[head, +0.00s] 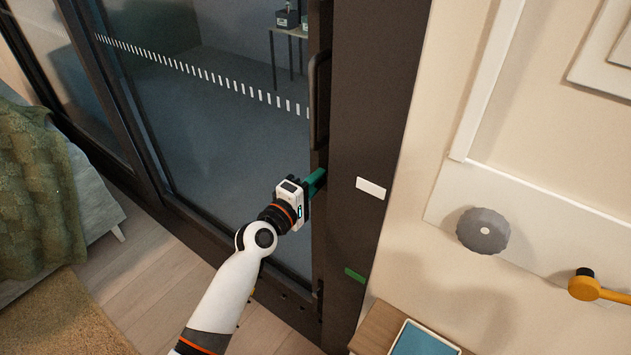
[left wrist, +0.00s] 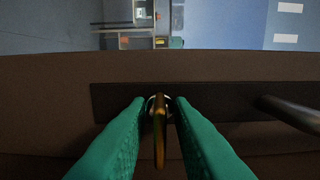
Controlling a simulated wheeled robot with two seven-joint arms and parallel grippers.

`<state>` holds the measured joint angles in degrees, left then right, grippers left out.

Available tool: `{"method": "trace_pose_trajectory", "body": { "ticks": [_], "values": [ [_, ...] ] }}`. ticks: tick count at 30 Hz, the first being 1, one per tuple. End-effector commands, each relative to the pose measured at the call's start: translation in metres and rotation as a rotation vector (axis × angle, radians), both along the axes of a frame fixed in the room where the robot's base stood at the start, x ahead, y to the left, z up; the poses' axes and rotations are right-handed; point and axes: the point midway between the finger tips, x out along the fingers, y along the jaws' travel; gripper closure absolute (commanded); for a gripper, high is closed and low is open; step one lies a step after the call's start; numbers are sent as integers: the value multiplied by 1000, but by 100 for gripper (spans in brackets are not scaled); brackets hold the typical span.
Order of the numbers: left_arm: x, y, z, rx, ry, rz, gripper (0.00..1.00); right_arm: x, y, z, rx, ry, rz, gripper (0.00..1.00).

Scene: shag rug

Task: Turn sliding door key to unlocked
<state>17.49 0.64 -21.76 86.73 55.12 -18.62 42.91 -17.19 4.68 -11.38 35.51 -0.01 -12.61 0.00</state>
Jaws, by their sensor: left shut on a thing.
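The sliding door (head: 225,120) is dark-framed with a large glass pane and a row of white dashes. A brass key (left wrist: 159,135) sits in a round lock on a dark plate (left wrist: 110,100) in the left wrist view. My left gripper (head: 316,180) has green fingers and reaches the door's edge frame. In the left wrist view, its fingers (left wrist: 158,122) are on both sides of the key, shut on it. The key is seen nearly edge-on there and is hidden by the gripper in the head view. My right gripper is not in view.
A dark door handle (head: 319,100) rises just above the gripper; it also shows in the left wrist view (left wrist: 290,113). A grey round knob (head: 483,230) and a yellow lever (head: 598,290) are on the right. A bed with a green blanket (head: 38,190) stands left.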

Motion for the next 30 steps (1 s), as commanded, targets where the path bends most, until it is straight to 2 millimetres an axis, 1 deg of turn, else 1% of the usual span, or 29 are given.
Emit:
{"method": "trace_pose_trajectory", "body": {
  "ticks": [5, 11, 21, 30],
  "values": [
    [0, 0, -1, 48, -32, -2, 100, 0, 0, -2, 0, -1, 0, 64],
    [0, 0, -1, 156, -113, -1, 100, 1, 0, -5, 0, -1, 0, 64],
    [0, 0, -1, 414, -299, -2, 100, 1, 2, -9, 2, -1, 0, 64],
    [0, 0, 0, 645, -466, -2, 100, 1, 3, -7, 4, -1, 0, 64]
  ]
}}
